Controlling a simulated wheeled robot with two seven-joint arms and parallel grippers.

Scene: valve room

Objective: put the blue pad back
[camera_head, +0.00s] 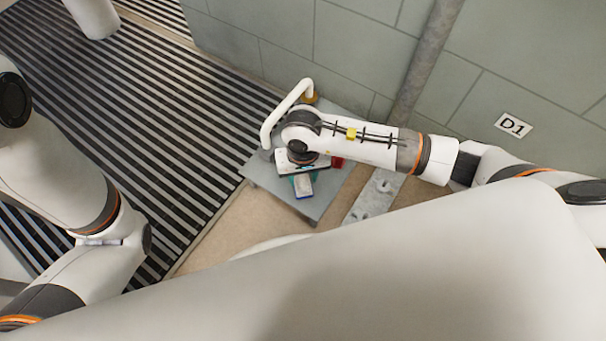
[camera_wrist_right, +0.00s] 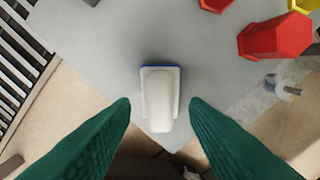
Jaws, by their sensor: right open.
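The blue pad (camera_wrist_right: 160,98) is a small white block with a rounded white handle on top and a thin blue edge. It lies on the grey table (camera_head: 262,178), close to the table's front corner. My right gripper (camera_head: 303,184) points down over it. In the right wrist view, its two green fingers (camera_wrist_right: 160,104) are apart, one on each side of the pad with a gap to each. My left arm shows at the left of the head view, but its gripper does not.
A red hexagonal piece (camera_wrist_right: 275,38) stands on the table beside the pad, with a yellow piece (camera_wrist_right: 301,5) near it. A white curved pipe (camera_head: 284,112) rises at the table's far side. A grey wall (camera_head: 290,45) with a D1 sign (camera_head: 513,125) stands behind.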

